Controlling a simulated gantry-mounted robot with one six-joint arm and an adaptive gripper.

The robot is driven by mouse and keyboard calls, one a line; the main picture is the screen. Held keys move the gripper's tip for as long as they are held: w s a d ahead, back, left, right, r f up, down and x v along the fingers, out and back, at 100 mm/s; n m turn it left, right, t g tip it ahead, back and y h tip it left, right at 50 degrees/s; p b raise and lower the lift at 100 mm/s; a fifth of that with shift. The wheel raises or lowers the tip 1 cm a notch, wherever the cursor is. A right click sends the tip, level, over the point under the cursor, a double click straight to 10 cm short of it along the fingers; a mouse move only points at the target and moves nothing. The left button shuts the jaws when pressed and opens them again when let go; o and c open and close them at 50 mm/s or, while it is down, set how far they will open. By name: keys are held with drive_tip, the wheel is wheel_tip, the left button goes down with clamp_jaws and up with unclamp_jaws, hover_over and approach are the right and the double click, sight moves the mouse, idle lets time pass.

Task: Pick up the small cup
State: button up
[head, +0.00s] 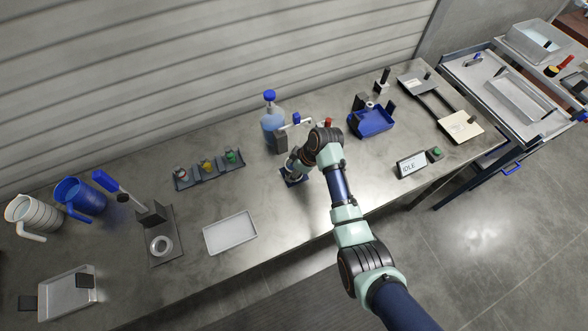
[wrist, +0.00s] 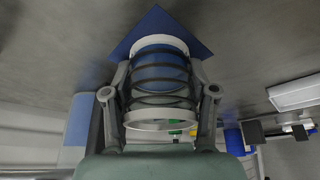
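The small cup (wrist: 160,88) shows in the wrist view as a see-through cylinder with dark rings and pale rims. It lies between the two fingers of my gripper (wrist: 160,72), one finger along each side. I cannot tell whether the fingers press on it. A blue square pad (wrist: 160,22) shows at the cup's far end; whether the cup touches it is unclear. In the head view my gripper (head: 293,167) is low over the blue pad (head: 291,182) on the bench, and my arm mostly hides the cup.
A blue-capped bottle (head: 271,125) stands just behind my gripper. A rack with coloured-top vials (head: 208,170) is to the left, and a white tray (head: 230,233) is at front left. A blue bin (head: 370,122) and the IDLE sign (head: 411,166) are to the right.

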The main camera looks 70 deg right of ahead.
drive_tip(key=c, duration=0.5)
drive_tip(key=shift+o, duration=0.2)
drive_tip(key=shift+r, duration=0.1)
wheel_tip(320, 180, up, 20)
drive_tip(key=p, duration=0.3)
drive_tip(key=shift+p, duration=0.3)
